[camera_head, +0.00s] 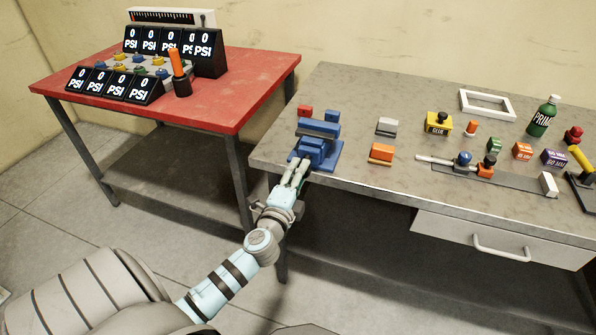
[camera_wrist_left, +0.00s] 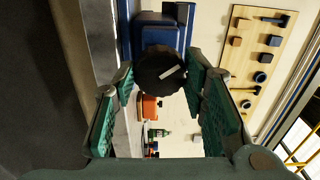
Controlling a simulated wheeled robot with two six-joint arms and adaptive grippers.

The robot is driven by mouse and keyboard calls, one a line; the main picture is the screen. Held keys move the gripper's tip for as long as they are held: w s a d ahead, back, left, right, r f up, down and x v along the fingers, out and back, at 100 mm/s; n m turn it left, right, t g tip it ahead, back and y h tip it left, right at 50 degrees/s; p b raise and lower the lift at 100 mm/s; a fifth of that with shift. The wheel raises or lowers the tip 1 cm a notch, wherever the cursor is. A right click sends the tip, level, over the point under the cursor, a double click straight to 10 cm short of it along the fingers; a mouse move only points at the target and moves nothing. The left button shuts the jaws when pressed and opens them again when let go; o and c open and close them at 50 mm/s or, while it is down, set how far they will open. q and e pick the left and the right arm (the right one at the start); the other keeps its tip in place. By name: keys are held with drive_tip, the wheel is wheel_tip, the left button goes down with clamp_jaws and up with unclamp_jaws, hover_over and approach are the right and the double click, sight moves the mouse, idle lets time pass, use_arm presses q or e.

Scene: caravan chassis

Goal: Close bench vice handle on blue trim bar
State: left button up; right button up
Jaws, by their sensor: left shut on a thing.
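The blue bench vice (camera_head: 325,154) stands at the left front corner of the grey workbench. A dark grey bar (camera_head: 318,128) lies across its top; I cannot tell whether any part there is the blue trim bar. In the left wrist view the vice handle (camera_wrist_left: 160,72) is a round black knob with a white mark, in front of the blue vice body (camera_wrist_left: 160,33). My left gripper (camera_head: 298,168) reaches the front of the vice, its fingers on either side of the knob and shut on it. My right gripper is out of view.
A red table (camera_head: 215,107) with PSI displays stands at left, with a gap between the tables.

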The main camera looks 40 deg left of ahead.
use_arm(q)
drive_tip(key=shift+s+f+m, duration=0.1)
drive_tip(key=shift+f+m, duration=0.1)
drive_tip(key=shift+m, duration=0.3)
drive_tip(key=o, duration=1.1)
drive_tip(key=shift+a+r, duration=0.1)
drive_tip(key=shift+o, duration=0.2)
drive_tip(key=v, duration=1.2)
